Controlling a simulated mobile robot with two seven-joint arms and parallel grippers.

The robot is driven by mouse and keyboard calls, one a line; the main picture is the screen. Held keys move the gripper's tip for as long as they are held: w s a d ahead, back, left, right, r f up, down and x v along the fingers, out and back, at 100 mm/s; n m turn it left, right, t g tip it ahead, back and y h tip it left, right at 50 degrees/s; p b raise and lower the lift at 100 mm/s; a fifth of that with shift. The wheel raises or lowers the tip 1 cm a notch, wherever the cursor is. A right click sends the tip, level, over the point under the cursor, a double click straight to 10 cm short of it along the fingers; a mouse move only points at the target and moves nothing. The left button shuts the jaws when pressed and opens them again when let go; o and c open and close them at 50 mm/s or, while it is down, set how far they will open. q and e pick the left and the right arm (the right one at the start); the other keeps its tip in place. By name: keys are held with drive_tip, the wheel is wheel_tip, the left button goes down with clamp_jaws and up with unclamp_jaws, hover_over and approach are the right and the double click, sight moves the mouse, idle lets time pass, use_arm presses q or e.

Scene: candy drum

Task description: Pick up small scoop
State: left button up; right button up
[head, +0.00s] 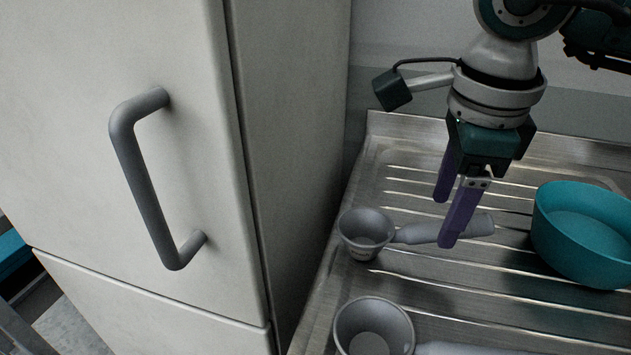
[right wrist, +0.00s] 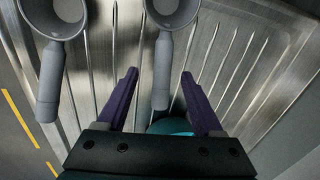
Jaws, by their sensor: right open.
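The small grey scoop (head: 365,230) lies on the ribbed metal drainboard, its cup at the left and its handle pointing right. My right gripper (head: 445,218) points down at the handle, its purple fingers open and partly covering it in the head view. In the right wrist view the small scoop's handle (right wrist: 162,78) shows in the gap between the two open fingers (right wrist: 160,98). I cannot tell how far the fingertips are above the board. My left gripper is not in view.
A larger grey scoop (head: 373,312) lies nearer the front; it also shows at the left in the right wrist view (right wrist: 51,80). A teal bowl (head: 583,245) stands right of the small scoop. A tall white cabinet (head: 200,60) with a grey handle (head: 143,185) borders the drainboard (head: 400,170) on the left.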

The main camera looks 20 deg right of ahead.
sight(440, 224)
drive_tip(key=f, duration=0.3)
drive_tip(key=w+f, duration=0.1)
drive_tip(key=f, duration=0.1)
drive_tip(key=shift+d+f, duration=0.2)
drive_tip(key=shift+d, duration=0.2)
drive_tip(key=shift+w, duration=0.1)
clamp_jaws()
drive_tip(key=shift+r, duration=0.1)
